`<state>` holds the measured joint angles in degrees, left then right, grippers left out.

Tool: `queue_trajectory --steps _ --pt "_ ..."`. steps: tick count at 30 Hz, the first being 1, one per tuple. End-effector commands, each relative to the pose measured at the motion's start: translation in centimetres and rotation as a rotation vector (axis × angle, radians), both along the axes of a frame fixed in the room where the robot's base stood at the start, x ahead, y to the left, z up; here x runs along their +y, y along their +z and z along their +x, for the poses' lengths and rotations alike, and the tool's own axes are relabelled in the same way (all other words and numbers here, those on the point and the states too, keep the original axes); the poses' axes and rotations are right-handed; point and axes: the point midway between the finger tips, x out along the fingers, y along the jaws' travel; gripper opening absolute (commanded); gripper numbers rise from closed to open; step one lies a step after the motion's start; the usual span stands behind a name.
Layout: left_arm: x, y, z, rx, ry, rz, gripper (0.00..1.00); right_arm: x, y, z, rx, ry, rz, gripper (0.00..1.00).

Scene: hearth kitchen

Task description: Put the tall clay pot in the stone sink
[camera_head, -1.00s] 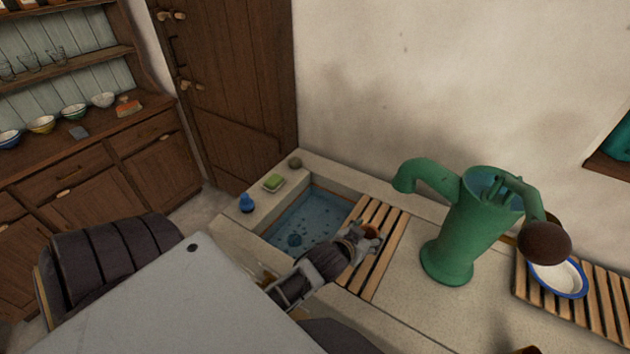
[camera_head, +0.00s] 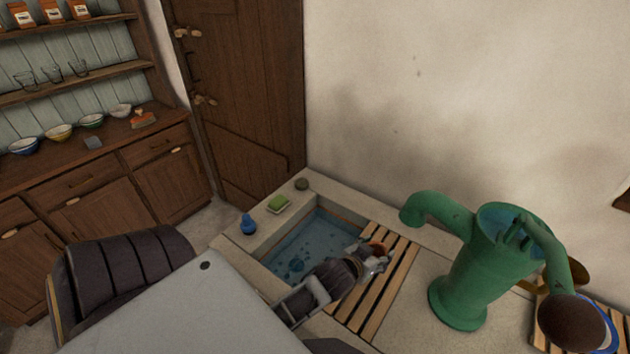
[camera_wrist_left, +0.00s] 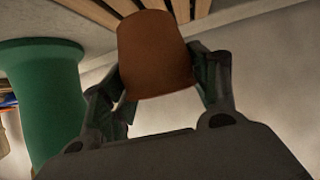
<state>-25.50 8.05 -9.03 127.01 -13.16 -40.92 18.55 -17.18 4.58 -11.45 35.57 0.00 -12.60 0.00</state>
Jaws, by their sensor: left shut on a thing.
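The tall clay pot is a red-brown tapered pot, and in the left wrist view (camera_wrist_left: 155,52) it sits between the two fingers of my left gripper (camera_wrist_left: 160,85). In the head view only a small reddish part of the pot (camera_head: 379,247) shows. My left gripper (camera_head: 374,260) is shut on it, over the wooden slats just right of the sink. The stone sink (camera_head: 312,236) is a sunken basin with a bluish inside, left of the gripper. My forearm hides its near right corner. My right gripper is not in view.
A slatted wooden rack (camera_head: 387,285) lies right of the sink. A green pump (camera_head: 468,265) stands beyond it, its spout toward the sink. A green soap (camera_head: 279,202) and a blue bottle (camera_head: 248,224) stand on the left rim.

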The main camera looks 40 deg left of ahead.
Motion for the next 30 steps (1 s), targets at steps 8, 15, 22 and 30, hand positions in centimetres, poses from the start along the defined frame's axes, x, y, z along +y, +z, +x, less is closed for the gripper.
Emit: queue_trajectory --steps 8,15,22,30 --pt "-0.2 -0.1 0.3 -0.002 -0.019 0.001 0.32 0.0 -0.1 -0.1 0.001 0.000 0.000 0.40" --pt "-0.5 -0.3 0.7 -0.002 -0.043 0.002 0.32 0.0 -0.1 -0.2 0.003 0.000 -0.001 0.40" --pt "-0.9 -0.7 1.3 -0.002 -0.081 0.002 0.32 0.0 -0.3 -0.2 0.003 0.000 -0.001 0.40" --pt "-1.4 -1.5 2.4 -0.002 -0.156 0.005 0.32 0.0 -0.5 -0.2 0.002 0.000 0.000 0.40"
